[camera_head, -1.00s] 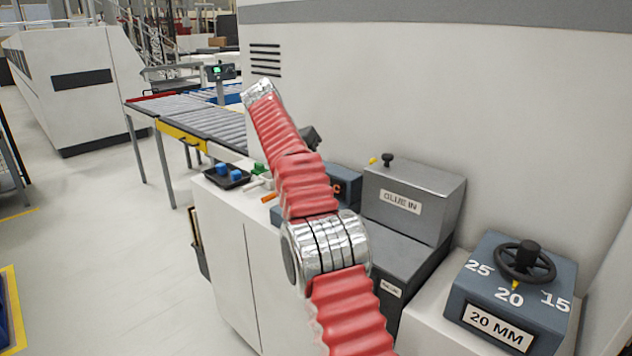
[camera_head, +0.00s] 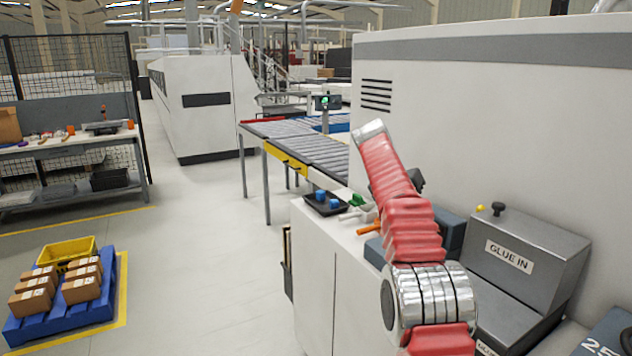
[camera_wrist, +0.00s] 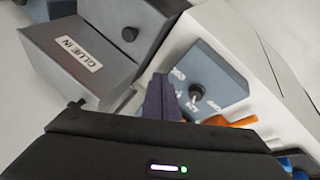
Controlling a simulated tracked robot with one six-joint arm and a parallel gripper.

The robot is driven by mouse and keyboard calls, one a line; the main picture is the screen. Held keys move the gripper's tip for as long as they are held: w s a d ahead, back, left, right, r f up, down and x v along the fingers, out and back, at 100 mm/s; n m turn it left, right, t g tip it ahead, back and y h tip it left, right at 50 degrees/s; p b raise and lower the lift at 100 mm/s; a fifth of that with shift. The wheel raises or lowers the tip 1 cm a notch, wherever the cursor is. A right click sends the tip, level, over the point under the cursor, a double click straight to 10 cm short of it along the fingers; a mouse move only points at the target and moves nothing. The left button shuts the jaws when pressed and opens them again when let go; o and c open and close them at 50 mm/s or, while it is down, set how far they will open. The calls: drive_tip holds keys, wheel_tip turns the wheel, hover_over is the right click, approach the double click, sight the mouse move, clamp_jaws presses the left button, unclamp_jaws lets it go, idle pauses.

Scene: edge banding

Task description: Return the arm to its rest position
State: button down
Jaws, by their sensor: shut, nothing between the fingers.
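My arm, in red sleeving with silver joints, rises up and left across the right side of the head view. My gripper (camera_wrist: 160,99) shows in the wrist view as two dark purple fingers, shut together and empty. It hangs over the machine's counter, near a blue-grey dial box (camera_wrist: 208,77) with a black knob and white markings. In the head view the gripper is mostly hidden behind the arm.
The grey GLUE IN box (camera_head: 525,255) stands right of the arm, near the machine wall. A black tray (camera_head: 326,205) with blue pieces and an orange-handled tool (camera_wrist: 232,121) lie close by. A blue pallet (camera_head: 65,318) with cartons sits on the floor at left.

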drive_tip(key=f+n, duration=0.1)
drive_tip(key=f, duration=0.1)
drive_tip(key=a+f, duration=0.1)
drive_tip(key=f, duration=0.1)
drive_tip(key=f+n, duration=0.1)
drive_tip(key=f, duration=0.1)
drive_tip(key=shift+w+a+f+n+y, duration=0.1)
drive_tip(key=shift+w+a+n+y, duration=0.2)
drive_tip(key=shift+a+y, duration=0.1)
drive_tip(key=s+a+n+t+y, duration=0.1)
drive_tip(key=s+a+t, duration=0.1)
drive_tip(key=s, duration=1.2)
drive_tip(key=s+a+f+n+t+y, duration=0.1)
drive_tip(key=s+a, duration=0.3)
drive_tip(key=s, duration=1.1)
drive_tip(key=s+a+n+t+y, duration=0.2)
drive_tip(key=s+a+y, duration=0.1)
drive_tip(key=s, duration=1.1)
drive_tip(key=shift+s+a+f+n+t, duration=0.2)
drive_tip(key=shift+a+f+n+t, duration=0.1)
drive_tip(key=shift+a+t, duration=0.1)
